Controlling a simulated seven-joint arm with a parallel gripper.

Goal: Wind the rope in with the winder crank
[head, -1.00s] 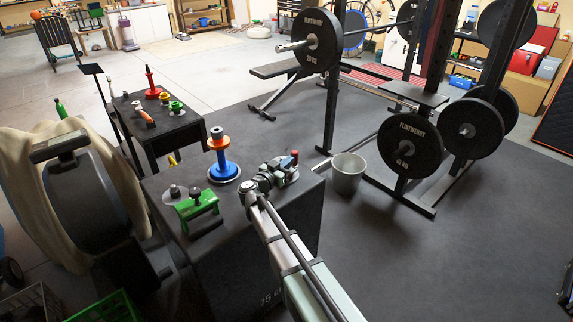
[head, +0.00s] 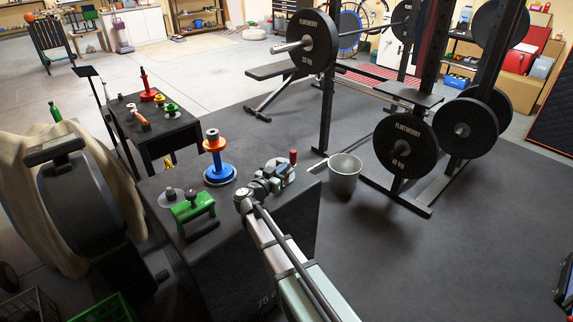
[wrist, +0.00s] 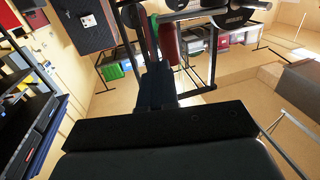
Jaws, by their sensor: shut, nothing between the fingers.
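The winder crank's upright red handle (head: 293,156) stands on a pale round disc (head: 281,172) at the far right corner of the black box top, in the head view. My gripper (head: 272,177) is beside the disc, to the left of the red handle and apart from it. It is shut and empty. Its body partly covers the disc. In the wrist view my dark gripper (wrist: 157,82) points up the picture, and a red upright shape shows beyond it; I cannot tell whether that is the handle. I cannot make out the rope.
On the black box (head: 290,215) stand a blue spool with an orange top (head: 216,160) and a green clamp-like device (head: 193,207). A grey bucket (head: 345,175) stands right of the box. A small black table (head: 165,130) is behind it, the squat rack (head: 430,120) at right.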

